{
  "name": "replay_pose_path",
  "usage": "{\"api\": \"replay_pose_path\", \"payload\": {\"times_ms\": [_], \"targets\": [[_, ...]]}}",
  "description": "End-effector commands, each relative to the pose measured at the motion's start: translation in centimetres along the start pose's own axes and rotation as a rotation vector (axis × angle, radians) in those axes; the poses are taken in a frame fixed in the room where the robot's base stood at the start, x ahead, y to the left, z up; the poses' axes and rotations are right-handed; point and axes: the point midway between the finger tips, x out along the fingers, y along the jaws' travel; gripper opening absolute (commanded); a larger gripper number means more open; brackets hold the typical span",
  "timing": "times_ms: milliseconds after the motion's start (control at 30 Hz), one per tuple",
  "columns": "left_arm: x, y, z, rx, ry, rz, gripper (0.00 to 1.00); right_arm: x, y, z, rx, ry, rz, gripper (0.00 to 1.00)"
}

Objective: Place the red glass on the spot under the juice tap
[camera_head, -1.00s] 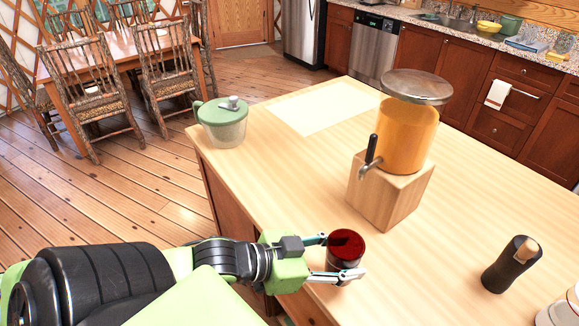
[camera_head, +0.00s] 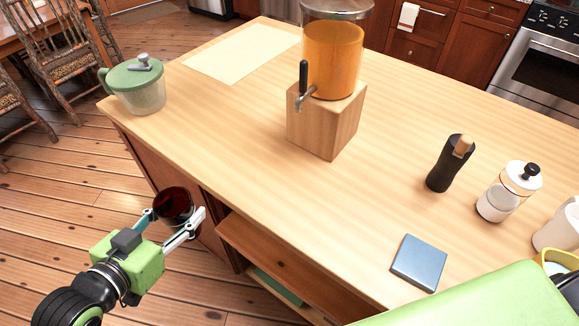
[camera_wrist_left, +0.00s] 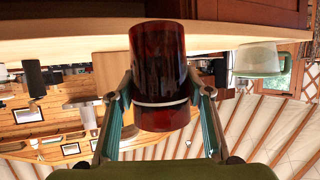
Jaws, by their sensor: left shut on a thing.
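My left gripper (camera_head: 177,216) is shut on the red glass (camera_head: 173,203), which is dark red and looks roughly upright. The glass is in the air just off the counter's near left edge, with the floor behind it in the head view. In the left wrist view the red glass (camera_wrist_left: 158,75) sits between the two fingers. The juice dispenser (camera_head: 332,60) stands on a wooden block on the counter, with its tap (camera_head: 305,97) facing left. The counter spot under the tap (camera_head: 283,143) is bare. My right gripper is not in view.
The counter (camera_head: 250,120) is clear between its near edge and the dispenser. A green-lidded jug (camera_head: 137,88) stands at its left corner. A black mill (camera_head: 449,165), a white jar (camera_head: 505,192) and a blue square (camera_head: 418,262) are at right. An open shelf (camera_head: 290,262) lies below the near edge.

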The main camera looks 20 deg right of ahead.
Motion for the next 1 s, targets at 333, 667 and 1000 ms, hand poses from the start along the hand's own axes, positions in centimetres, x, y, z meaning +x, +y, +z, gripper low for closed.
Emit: {"api": "replay_pose_path", "payload": {"times_ms": [333,667,1000], "targets": [[7.2,7.6,-4.2,0.092,0.007,0.212,0.24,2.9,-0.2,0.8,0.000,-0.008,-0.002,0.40],[9.6,11.1,-6.3,0.125,0.003,0.303,0.24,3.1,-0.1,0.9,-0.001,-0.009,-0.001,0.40],[17.0,13.9,-9.6,0.125,0.002,0.304,0.24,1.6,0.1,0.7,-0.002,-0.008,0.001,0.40]]}}
